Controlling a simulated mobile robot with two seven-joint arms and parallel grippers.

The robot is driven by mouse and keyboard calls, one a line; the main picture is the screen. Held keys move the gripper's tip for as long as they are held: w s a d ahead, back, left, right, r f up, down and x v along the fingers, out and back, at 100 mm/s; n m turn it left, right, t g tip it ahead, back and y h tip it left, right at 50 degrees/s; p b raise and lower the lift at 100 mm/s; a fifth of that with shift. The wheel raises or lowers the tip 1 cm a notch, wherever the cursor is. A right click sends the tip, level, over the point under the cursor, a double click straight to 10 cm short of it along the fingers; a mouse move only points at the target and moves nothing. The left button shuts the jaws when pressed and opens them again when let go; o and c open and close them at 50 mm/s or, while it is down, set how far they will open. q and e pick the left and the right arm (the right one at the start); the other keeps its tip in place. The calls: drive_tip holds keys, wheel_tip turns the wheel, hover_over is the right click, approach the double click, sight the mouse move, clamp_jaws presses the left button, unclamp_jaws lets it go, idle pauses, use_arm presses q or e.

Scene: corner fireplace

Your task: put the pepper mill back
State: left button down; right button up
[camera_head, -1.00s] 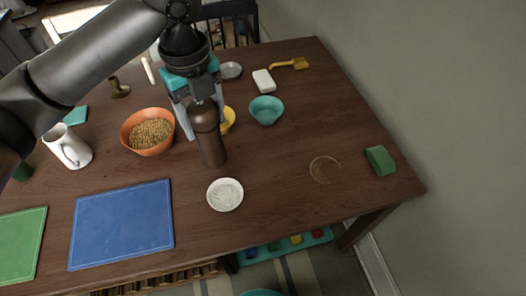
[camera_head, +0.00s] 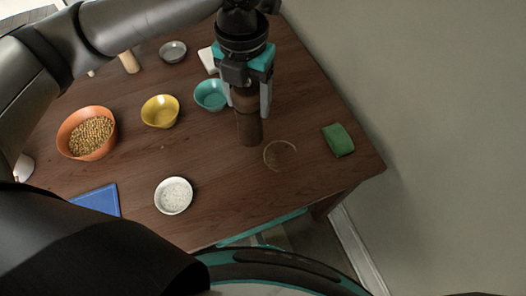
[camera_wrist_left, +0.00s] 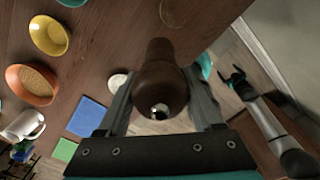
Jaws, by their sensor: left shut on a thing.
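The dark brown pepper mill (camera_head: 249,128) is upright in my left gripper (camera_head: 250,104), whose fingers are shut on its upper part. In the left wrist view, the mill (camera_wrist_left: 160,85) shows from its rounded top, between the two fingers (camera_wrist_left: 163,103). Its base is just left of a faint round ring mark (camera_head: 280,155) on the table. I cannot tell whether the base touches the table. The ring also shows in the left wrist view (camera_wrist_left: 172,25). My right gripper (camera_wrist_left: 233,75) shows small in the left wrist view, its fingers apart and empty.
A green sponge-like block (camera_head: 338,140) lies right of the ring, near the table's right edge. A teal bowl (camera_head: 209,95), a yellow bowl (camera_head: 160,111), an orange bowl of grains (camera_head: 87,132) and a white dish (camera_head: 173,195) stand to the left.

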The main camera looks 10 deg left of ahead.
sight(249, 137)
use_arm(q)
wheel_tip(249, 137, down, 13)
drive_tip(key=shift+s+a+b, duration=0.15)
drive_tip(key=shift+b, duration=1.1)
drive_tip(key=shift+f+b, duration=0.5)
drive_tip(key=shift+f, duration=2.1)
use_arm(e)
drive_tip(key=shift+s+a+f, duration=0.15)
drive_tip(key=shift+a+f, duration=0.1)
drive_tip(key=shift+f, duration=0.7)
drive_tip(key=shift+s+a+f, duration=0.15)
drive_tip(key=shift+a+f, duration=0.05)
drive_tip(key=shift+f, duration=0.75)
use_arm(q)
drive_tip(key=shift+f, duration=0.1)
drive_tip(key=shift+c, duration=0.2)
unclamp_jaws()
wheel_tip(249, 137, up, 12)
drive_tip(key=p, duration=0.2)
drive_tip(key=shift+p, duration=0.3)
use_arm(e)
wheel_tip(249, 137, up, 3)
drive_tip(key=shift+f, duration=0.2)
